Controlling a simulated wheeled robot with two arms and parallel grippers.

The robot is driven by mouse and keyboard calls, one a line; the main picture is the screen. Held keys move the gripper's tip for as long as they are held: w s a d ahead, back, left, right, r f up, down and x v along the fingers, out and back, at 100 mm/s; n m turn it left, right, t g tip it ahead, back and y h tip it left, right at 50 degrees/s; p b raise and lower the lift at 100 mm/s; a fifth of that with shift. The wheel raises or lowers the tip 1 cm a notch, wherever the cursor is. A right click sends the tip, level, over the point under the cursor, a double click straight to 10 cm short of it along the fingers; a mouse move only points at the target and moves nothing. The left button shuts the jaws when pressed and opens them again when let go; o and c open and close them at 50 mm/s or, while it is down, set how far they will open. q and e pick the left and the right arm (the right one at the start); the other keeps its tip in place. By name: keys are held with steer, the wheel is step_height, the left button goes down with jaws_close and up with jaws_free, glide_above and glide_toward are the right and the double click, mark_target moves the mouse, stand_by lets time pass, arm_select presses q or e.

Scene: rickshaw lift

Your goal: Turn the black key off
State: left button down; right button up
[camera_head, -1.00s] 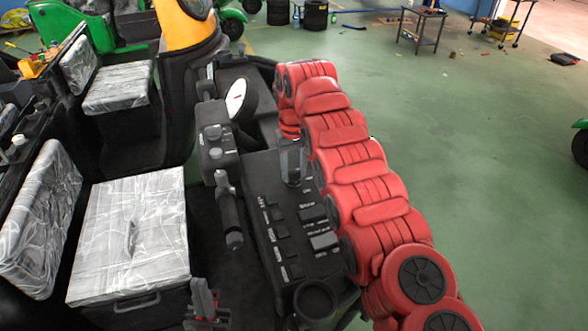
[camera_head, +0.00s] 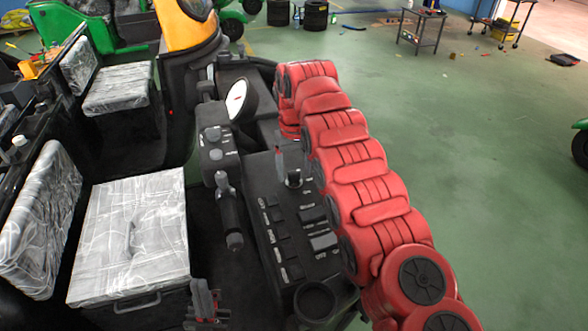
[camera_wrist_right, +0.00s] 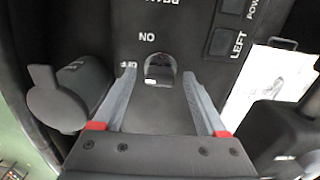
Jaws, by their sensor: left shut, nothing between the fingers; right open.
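The black key (camera_head: 293,178) stands in its round lock on the black control panel (camera_head: 262,182). In the right wrist view the key (camera_wrist_right: 159,70) shows dark in a shiny ring, beside the white ON and OFF lettering. My right gripper (camera_head: 291,158) is open over the lock; its two grey fingers (camera_wrist_right: 160,82) stand on either side of the key, apart from each other. How far the key is turned is hard to tell. My left gripper (camera_head: 206,304) is low at the bottom edge of the head view, shut and empty.
A handlebar with a black grip (camera_head: 231,222) and a round white gauge (camera_head: 236,100) are left of the panel. A plastic-wrapped seat (camera_head: 130,235) lies further left. A black cup holder (camera_head: 315,301) is at the panel's near end.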

mark_target(294, 171)
step_height(294, 171, up, 17)
steer(key=p, duration=1.6)
